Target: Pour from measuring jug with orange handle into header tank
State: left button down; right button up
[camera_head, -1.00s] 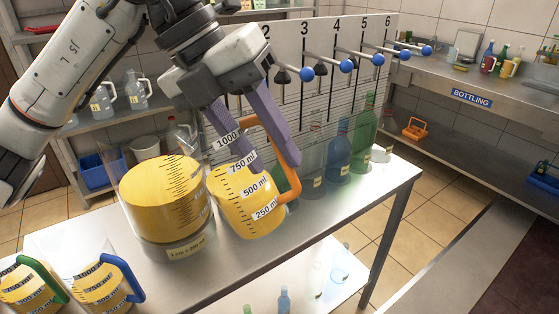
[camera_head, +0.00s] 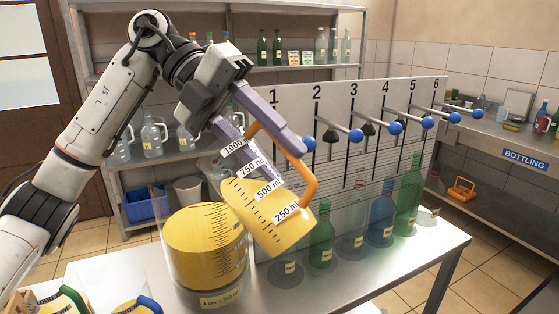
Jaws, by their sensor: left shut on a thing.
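The measuring jug (camera_head: 262,217) is clear, with white scale labels and an orange handle (camera_head: 306,178). It holds yellow liquid and hangs above the table, tilted with its mouth to the upper left. My left gripper (camera_head: 268,150), with purple fingers, is shut on the orange handle, which the fingers partly hide. The header tank (camera_head: 205,250) is a clear cylinder with yellow liquid and a dark scale, standing on the table to the left of the jug. The jug's mouth is near the tank's upper right rim; I see no clear stream. My right gripper is not in view.
A numbered white panel (camera_head: 290,110) with blue-knobbed levers stands behind, with several bottles (camera_head: 381,218) in front. Jugs with green (camera_head: 74,300) and blue (camera_head: 150,304) handles stand at the front left.

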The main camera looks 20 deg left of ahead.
pick_arm(q)
jog(key=shift+w+d+r, duration=0.15)
jog(key=shift+w+r, duration=0.1)
jog(key=shift+w, duration=0.4)
jog(key=shift+w+d+r, duration=0.1)
jog(key=shift+w+r, duration=0.1)
jog(key=shift+w, duration=0.45)
jog(key=shift+a+r+h, duration=0.1)
jog(key=shift+h, duration=0.2)
jog(key=shift+a+r+h, duration=0.2)
jog(key=shift+r+h, duration=0.15)
jog(key=shift+h, duration=0.05)
jog(key=shift+s+a+f+b, duration=0.25)
jog(key=shift+s+a+b, duration=0.15)
jog(key=shift+b, duration=0.25)
jog(key=shift+s+a+h, duration=0.1)
jog(key=shift+s+h, duration=0.1)
jog(key=shift+h, duration=0.1)
jog(key=shift+s+a+b, duration=0.15)
jog(key=shift+s+b, duration=0.05)
jog(key=shift+b, duration=0.1)
jog(key=shift+r, duration=0.2)
